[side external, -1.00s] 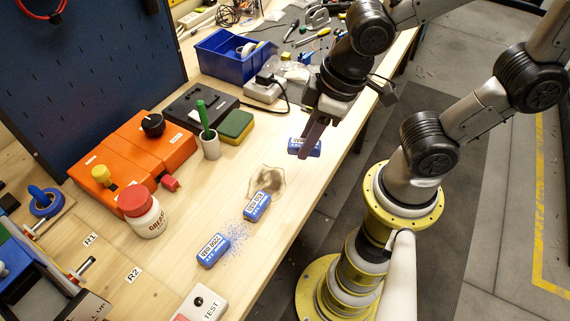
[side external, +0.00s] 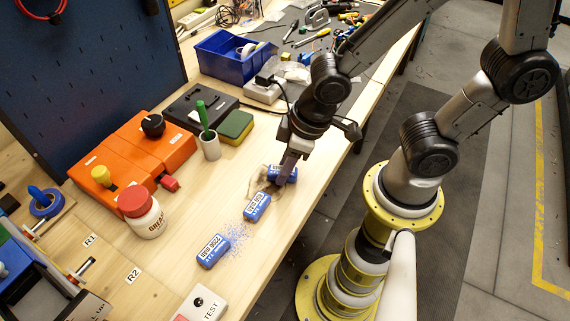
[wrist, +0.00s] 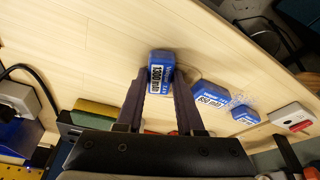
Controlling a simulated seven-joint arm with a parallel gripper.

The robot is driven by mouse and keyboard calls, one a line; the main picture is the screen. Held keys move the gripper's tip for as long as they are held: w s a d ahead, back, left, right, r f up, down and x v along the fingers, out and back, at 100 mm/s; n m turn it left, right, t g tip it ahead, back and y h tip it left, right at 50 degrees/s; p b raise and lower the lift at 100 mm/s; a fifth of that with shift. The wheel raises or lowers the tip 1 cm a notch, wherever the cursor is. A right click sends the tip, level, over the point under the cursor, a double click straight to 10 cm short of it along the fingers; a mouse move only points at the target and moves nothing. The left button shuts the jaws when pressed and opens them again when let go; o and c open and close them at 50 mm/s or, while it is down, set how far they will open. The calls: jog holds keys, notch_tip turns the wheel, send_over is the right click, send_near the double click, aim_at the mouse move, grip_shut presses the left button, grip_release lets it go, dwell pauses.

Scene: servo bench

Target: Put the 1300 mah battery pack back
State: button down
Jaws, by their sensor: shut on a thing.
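The 1300 mAh battery pack (wrist: 160,72), blue with a white label, is between the fingers of my gripper (wrist: 161,84) in the wrist view. In the side view my gripper (side external: 281,178) points down and is shut on this pack (side external: 288,174), low over the bench beside a brownish patch; a finger hides part of it. I cannot tell whether the pack touches the wood. A second blue pack (side external: 257,207) lies just towards the front left, and a third (side external: 213,250), seemingly marked 2200, lies farther along.
Blue specks (side external: 236,240) are scattered beside the third pack. The bench edge is close on the right.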

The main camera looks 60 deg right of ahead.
jog(key=shift+f, duration=0.1)
jog(key=c, duration=0.5)
grip_release()
jog(key=shift+f, duration=0.1)
jog(key=shift+c, duration=0.2)
jog(key=shift+r, duration=0.55)
jog(key=v, duration=1.1)
jog(key=s+d+r+m+t+h, duration=0.1)
jog(key=s+d+r+m+t, duration=0.1)
jog(key=d, duration=0.8)
notch_tip(320, 180, up, 2)
jog(key=s+m, duration=0.1)
jog(key=m, duration=0.1)
jog(key=shift+m, duration=0.3)
jog(key=shift+s+r, duration=0.15)
